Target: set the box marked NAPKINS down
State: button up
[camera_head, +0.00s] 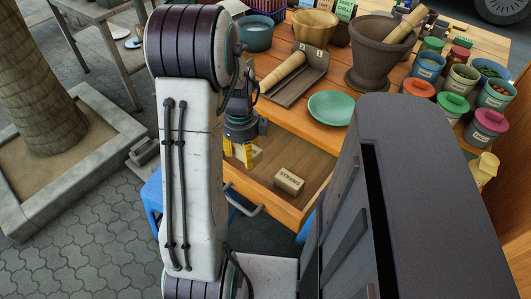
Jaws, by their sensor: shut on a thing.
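My gripper (238,153), with yellow fingertips, points down over the open wooden drawer (318,160), at its left part. It is shut on a small beige box (257,154), taken as the NAPKINS box. This box is partly hidden behind the fingers and its label cannot be read. I cannot tell whether it touches the drawer floor. A second beige box (289,181), whose label looks like STRAWS, rests in the drawer to the right of my gripper, apart from it.
Above the drawer, the wooden table (285,107) bears a green plate (331,108), a grinding slab with roller (297,75), bowls and a clay mortar (378,50). Several lidded pots stand at right. The drawer floor around the second box is bare. Part of the drawer is hidden by my body.

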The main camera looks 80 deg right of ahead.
jog(key=d+f, duration=0.2)
jog(key=d, duration=0.1)
jog(key=s+d+f, duration=0.1)
jog(key=d+f, duration=0.1)
jog(key=d, duration=0.1)
jog(key=s+d+f, duration=0.1)
jog(key=d, duration=0.2)
jog(key=shift+s+d+f, duration=0.1)
jog(key=shift+d+f, duration=0.05)
jog(key=shift+f, duration=2.2)
jog(key=shift+f, duration=0.15)
jog(key=o, duration=1.2)
jog(key=shift+c, duration=0.2)
notch_tip(320, 180, up, 12)
jog(key=p, duration=0.1)
